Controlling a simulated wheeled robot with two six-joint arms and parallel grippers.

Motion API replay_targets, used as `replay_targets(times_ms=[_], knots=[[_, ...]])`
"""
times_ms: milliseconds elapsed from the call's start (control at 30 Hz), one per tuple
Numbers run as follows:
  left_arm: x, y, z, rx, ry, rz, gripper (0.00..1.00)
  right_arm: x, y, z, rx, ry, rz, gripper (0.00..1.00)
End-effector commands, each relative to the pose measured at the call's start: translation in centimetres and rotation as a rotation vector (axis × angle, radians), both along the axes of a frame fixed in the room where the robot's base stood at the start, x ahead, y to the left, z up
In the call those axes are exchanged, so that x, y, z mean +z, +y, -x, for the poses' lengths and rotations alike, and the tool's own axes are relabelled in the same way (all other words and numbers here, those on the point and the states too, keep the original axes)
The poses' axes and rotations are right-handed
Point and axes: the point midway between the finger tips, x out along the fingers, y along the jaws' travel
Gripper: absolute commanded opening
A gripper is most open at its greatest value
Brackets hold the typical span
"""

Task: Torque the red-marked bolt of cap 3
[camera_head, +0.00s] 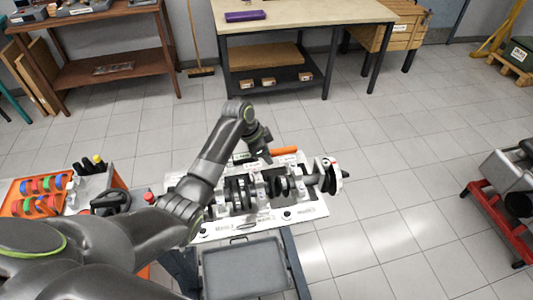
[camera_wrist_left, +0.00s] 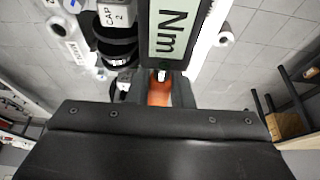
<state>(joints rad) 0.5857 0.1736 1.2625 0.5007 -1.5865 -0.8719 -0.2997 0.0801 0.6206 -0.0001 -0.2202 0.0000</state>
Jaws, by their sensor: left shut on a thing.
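My left gripper (camera_head: 264,155) is shut on a torque wrench above the far side of the crankshaft assembly. The wrench's orange handle (camera_head: 284,151) sticks out to the right. In the left wrist view the orange part (camera_wrist_left: 159,92) sits between the fingers, and the wrench's display (camera_wrist_left: 173,32) reads "Nm". The crankshaft (camera_head: 240,192) lies across a white board with pale bearing caps along it. A cap labelled "CAP 2" (camera_wrist_left: 117,15) shows at the upper left of the wrist view. I cannot make out cap 3 or a red-marked bolt. My right gripper is not in view.
A grey tray (camera_head: 244,268) is in front of the board. An orange bin area (camera_head: 38,188) with coloured rings stands at the left. A red-framed trolley (camera_head: 497,215) is at the right.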

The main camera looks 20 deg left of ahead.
Motion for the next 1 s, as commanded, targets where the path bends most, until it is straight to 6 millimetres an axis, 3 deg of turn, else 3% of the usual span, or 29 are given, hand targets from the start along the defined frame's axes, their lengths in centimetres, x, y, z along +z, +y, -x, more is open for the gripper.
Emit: replay_targets(times_ms=[1000], knots=[[-0.46,-0.03,-0.04,-0.001,-0.002,0.0,0.0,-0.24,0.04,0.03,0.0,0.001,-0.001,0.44]])
